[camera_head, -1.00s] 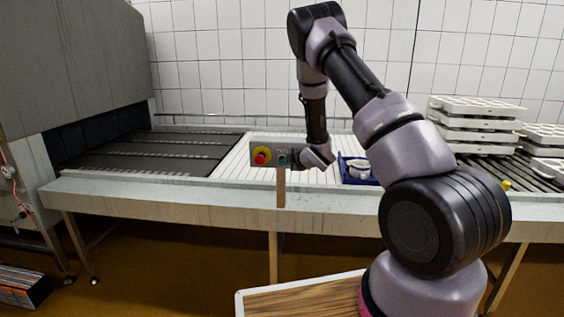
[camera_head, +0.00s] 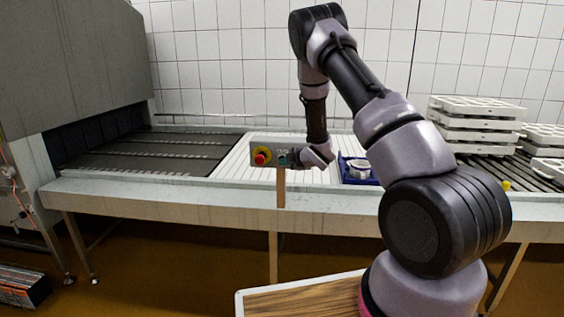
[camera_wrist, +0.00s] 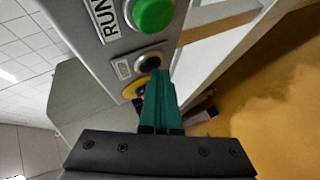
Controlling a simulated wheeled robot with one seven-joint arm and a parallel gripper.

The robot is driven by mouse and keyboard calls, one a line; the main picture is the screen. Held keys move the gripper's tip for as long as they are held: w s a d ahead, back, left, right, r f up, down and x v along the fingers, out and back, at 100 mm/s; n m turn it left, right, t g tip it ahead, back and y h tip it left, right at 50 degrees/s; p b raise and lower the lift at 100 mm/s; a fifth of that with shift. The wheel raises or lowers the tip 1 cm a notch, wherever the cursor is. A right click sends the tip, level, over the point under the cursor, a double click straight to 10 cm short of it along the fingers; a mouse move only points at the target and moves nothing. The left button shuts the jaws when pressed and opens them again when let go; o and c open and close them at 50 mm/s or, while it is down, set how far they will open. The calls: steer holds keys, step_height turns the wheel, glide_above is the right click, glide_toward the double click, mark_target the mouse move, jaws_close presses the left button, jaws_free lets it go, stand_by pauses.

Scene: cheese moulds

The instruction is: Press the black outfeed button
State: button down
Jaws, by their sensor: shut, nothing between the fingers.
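The grey control box (camera_head: 255,146) stands on a post at the front of the conveyor. In the wrist view its face shows a black button (camera_wrist: 147,62) with a small label beside it, between a green button (camera_wrist: 153,14) marked RUN and a yellow ring (camera_wrist: 132,89) that is partly hidden. My gripper (camera_wrist: 161,74) is shut and empty. Its teal fingertips are right at the black button and overlap its edge in the picture. I cannot tell whether they touch it. In the head view my gripper covers the right end of the box.
A red stop button (camera_head: 261,157) on yellow sits at the box's left. A blue crate (camera_head: 361,181) with white moulds stands on the conveyor to the right. White mould trays (camera_head: 470,122) are stacked further right. A dark belt (camera_head: 150,152) leads into the grey machine at left.

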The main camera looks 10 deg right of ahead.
steer(key=shift+s, duration=0.1)
steer(key=shift+s+a, duration=0.25)
steer(key=shift+s, duration=0.5)
steer(key=shift+s, duration=0.1)
steer(key=s, duration=0.1)
steer(key=s+a, duration=0.1)
steer(key=s, duration=0.2)
steer(key=shift+s+a, duration=0.25)
steer(key=shift+s, duration=0.05)
